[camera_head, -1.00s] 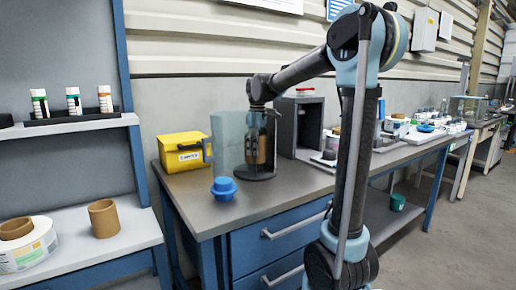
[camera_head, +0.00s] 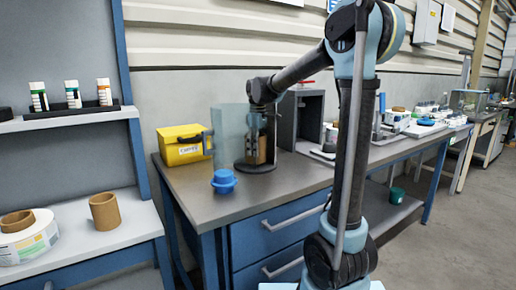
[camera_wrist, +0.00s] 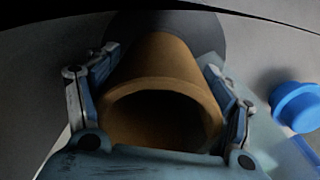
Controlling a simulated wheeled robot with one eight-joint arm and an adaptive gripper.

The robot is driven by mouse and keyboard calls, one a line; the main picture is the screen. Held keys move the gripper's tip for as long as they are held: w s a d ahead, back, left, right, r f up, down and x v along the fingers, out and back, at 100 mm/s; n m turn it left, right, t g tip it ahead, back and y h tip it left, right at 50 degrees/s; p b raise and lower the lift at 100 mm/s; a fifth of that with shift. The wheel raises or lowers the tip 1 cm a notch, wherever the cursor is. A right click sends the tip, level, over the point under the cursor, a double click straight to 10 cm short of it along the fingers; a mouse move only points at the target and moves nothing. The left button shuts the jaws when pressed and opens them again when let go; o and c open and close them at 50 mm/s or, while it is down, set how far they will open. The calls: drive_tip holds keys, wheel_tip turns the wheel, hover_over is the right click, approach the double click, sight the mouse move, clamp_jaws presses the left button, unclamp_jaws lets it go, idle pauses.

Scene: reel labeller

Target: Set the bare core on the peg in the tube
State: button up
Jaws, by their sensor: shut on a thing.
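In the wrist view my gripper (camera_wrist: 160,100) is shut on the bare core (camera_wrist: 165,62), a brown cardboard cylinder, with one finger on each side. In the head view the core (camera_head: 256,150) is upright, low by the tube's dark round base (camera_head: 254,166). The peg is hidden, and I cannot tell whether the core is around it or touches the base.
A blue cap (camera_head: 224,182) lies on the bench in front of the tube. A yellow box (camera_head: 182,152) stands to the left, and a grey open-fronted box (camera_head: 309,120) behind right. Another brown core (camera_head: 104,212) and a labelled reel (camera_head: 28,240) are on the left shelf.

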drive_tip(key=shift+f, duration=0.2)
drive_tip(key=o, duration=1.6)
drive_tip(key=shift+r, duration=0.1)
wheel_tip(320, 180, up, 12)
drive_tip(key=shift+w+f, duration=0.1)
